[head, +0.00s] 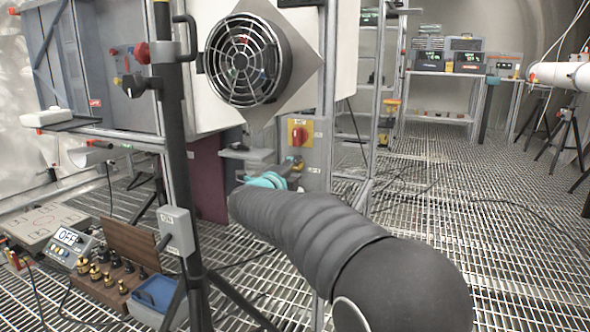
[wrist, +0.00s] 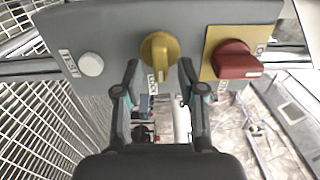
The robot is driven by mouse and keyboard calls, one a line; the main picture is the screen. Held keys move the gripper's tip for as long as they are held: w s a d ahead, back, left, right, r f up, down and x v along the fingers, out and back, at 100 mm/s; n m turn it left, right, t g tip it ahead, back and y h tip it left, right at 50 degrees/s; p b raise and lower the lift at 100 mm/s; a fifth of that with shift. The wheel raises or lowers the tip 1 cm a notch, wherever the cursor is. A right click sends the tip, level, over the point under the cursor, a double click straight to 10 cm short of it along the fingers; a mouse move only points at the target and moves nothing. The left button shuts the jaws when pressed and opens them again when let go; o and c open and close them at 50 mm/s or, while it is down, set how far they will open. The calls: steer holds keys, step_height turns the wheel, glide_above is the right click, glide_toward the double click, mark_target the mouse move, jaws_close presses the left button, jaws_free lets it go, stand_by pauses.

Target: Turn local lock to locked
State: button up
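The local lock is a yellow knob (wrist: 158,55) on a grey panel (wrist: 110,30), with a partly hidden label beside it. Its grip bar points down in the wrist view. My gripper (wrist: 159,72) is open, with one finger on each side of the knob and visible gaps between. Whether the fingertips reach past the knob's face I cannot tell. In the head view my gripper (head: 270,180) is at the panel below the red switch, and the knob is mostly hidden there.
A red rotary switch (wrist: 236,60) on a yellow plate sits close to the right finger. A white TEST button (wrist: 91,64) is to the left. In the head view a dark post (head: 175,130) and a round fan (head: 245,60) stand near my arm.

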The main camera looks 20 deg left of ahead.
steer(key=s, duration=1.1)
steer(key=shift+s+a, duration=0.15)
steer(key=shift+a, duration=0.3)
steer(key=d+r+n+g+y+p, duration=0.1)
steer(key=d+r+n+y+p, duration=0.1)
steer(key=d+r+n+y, duration=0.45)
steer(key=d+r+n+g+y+p, duration=0.1)
steer(key=d+r+n+p, duration=0.3)
steer(key=d, duration=0.5)
steer(key=s+d+f+n+g+h+p, duration=0.1)
steer(key=s+d+f+n+g+h, duration=0.1)
steer(key=s+d+f, duration=0.3)
steer(key=s+d+f+n+g+h+p, duration=0.2)
steer(key=s+d+f+g, duration=0.3)
steer(key=s+d, duration=0.8)
steer(key=s+d+f+n+g+h+p, duration=0.1)
steer(key=s+d+f+n+g+h, duration=0.1)
steer(key=s+d+f, duration=0.4)
steer(key=s+d+n+g, duration=0.1)
steer(key=s+d+n, duration=0.1)
steer(key=s+d, duration=0.1)
steer(key=shift+s+d, duration=0.3)
steer(key=shift+s, duration=0.55)
steer(key=shift+n, duration=0.25)
